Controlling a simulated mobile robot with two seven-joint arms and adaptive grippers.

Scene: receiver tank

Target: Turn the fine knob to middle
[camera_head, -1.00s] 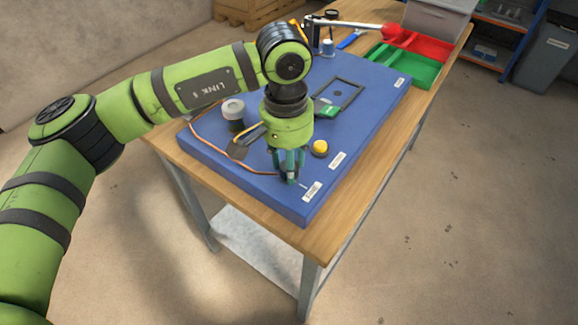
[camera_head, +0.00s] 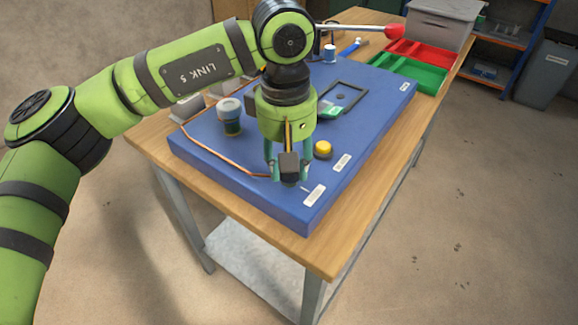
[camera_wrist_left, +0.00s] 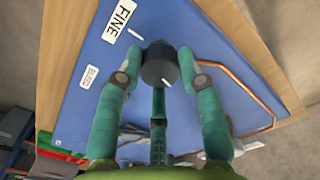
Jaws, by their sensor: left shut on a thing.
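The fine knob (camera_wrist_left: 160,66) is a dark round knob with a white pointer line on its face, on the blue panel (camera_head: 210,160). In the left wrist view the pointer line lies at the lower right of its face. A white tick on the panel shows just beyond the knob, beside the FINE label (camera_wrist_left: 120,20). My left gripper (camera_head: 289,178) points down over the panel's near corner, its teal fingers closed around the knob. In the head view the fingers and wrist hide most of the knob. My right gripper is not in view.
A yellow button (camera_head: 323,149) sits close right of the gripper. Behind are a black frame (camera_head: 345,95), a red-ended lever (camera_head: 394,31), a red tray (camera_head: 432,55) and a green tray (camera_head: 418,73).

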